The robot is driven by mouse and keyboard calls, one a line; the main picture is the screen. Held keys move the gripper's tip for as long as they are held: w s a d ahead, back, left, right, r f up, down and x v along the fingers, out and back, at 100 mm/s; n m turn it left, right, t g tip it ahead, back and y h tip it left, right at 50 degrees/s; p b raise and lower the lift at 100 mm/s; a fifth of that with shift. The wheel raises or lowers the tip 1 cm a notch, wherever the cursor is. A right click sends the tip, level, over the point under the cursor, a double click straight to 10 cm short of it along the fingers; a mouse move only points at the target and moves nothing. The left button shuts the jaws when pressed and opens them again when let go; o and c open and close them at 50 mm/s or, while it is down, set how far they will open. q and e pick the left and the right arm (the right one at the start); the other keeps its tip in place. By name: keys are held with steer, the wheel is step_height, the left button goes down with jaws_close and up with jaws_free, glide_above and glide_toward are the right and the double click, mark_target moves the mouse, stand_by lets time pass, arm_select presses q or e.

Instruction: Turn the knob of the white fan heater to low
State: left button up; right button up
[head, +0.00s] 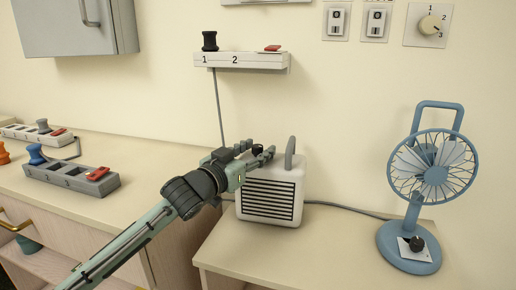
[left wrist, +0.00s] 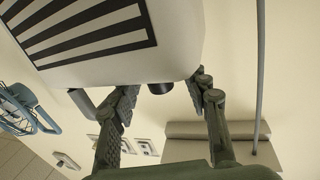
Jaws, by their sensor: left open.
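The white fan heater (head: 299,180) stands on the low wooden table, its dark slatted grille facing me and a grey handle on top. It also shows upside down in the left wrist view (left wrist: 176,38). Its dark knob (left wrist: 160,88) sticks out from the top edge. My left gripper (head: 262,152) is over the heater's top left side. In the left wrist view the open gripper (left wrist: 164,90) has one finger on each side of the knob, with visible gaps. The knob's pointer and scale cannot be read. My right gripper is not in view.
A blue desk fan (head: 408,245) with its own black knob stands on the right. A wall power strip (head: 262,61) with a black plug and red switch is above the heater. More power strips (head: 72,178) lie on the left counter. A wall dial (head: 431,25) is upper right.

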arm_select(q)
steer(key=shift+w+d, duration=0.2)
steer(key=shift+w, duration=0.1)
jaws_close()
